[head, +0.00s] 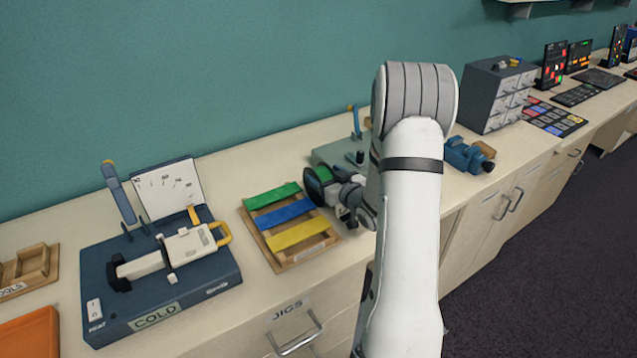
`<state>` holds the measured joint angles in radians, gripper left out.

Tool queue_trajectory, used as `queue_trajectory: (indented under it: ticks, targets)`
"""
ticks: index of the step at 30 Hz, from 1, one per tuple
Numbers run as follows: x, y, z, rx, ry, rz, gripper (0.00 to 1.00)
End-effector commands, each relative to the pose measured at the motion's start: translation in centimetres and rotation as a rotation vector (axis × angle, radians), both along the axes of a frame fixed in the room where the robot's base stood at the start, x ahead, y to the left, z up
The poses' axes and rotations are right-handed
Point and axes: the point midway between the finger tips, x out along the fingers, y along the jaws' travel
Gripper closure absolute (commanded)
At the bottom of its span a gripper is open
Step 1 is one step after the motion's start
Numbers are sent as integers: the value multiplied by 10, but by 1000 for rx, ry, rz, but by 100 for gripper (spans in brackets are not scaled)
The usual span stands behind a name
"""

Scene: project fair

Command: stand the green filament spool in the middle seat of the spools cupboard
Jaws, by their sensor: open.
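A dark-rimmed disc with green showing beside it (314,187), which looks like the green filament spool, is upright at the right end of the striped wooden tray. My gripper (338,195) is open right beside it, low over the bench. The arm hides part of this area, and I cannot tell whether the jaws are around the spool or touching it. No cupboard marked for spools can be made out.
The wooden tray (287,265) has green, blue and yellow strips. A blue device marked COLD (228,268) stands left. Right of my arm are a blue vise-like tool (463,156) and a grey drawer cabinet (482,100).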

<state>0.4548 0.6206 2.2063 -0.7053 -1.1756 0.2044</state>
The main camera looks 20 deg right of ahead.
Motion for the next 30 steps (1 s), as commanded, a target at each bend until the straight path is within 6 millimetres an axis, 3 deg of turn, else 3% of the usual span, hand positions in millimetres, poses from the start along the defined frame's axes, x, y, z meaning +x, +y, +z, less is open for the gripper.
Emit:
queue_trajectory:
  ticks: [6, 14, 30]
  targets:
    - [25, 6, -3, 0, 0, 0, 27]
    - [27, 6, -4, 0, 1, -1, 27]
    - [27, 5, -4, 0, 1, -2, 71]
